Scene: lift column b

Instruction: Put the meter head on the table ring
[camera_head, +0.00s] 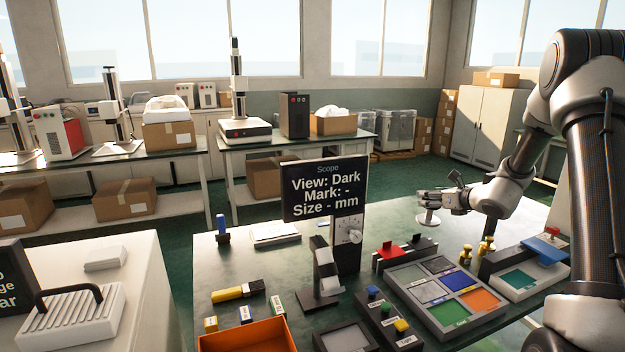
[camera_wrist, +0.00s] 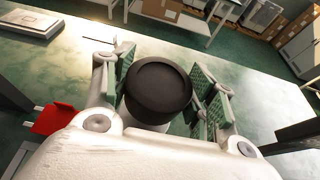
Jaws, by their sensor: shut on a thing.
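My gripper (camera_head: 432,198) is above the far right part of the green table, its fingers pointing left. In the wrist view the green-padded fingers (camera_wrist: 162,95) are shut around a round thing with a dark top, which I take to be the meter head (camera_wrist: 160,85). In the head view its pale, wide lower end (camera_head: 427,218) hangs below the fingers, apart from the table. I cannot pick out the table ring with certainty in either view.
A Scope sign (camera_head: 324,188) stands left of my gripper. An orange bin (camera_head: 248,338) is at the front. The far table edge area near my gripper is clear.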

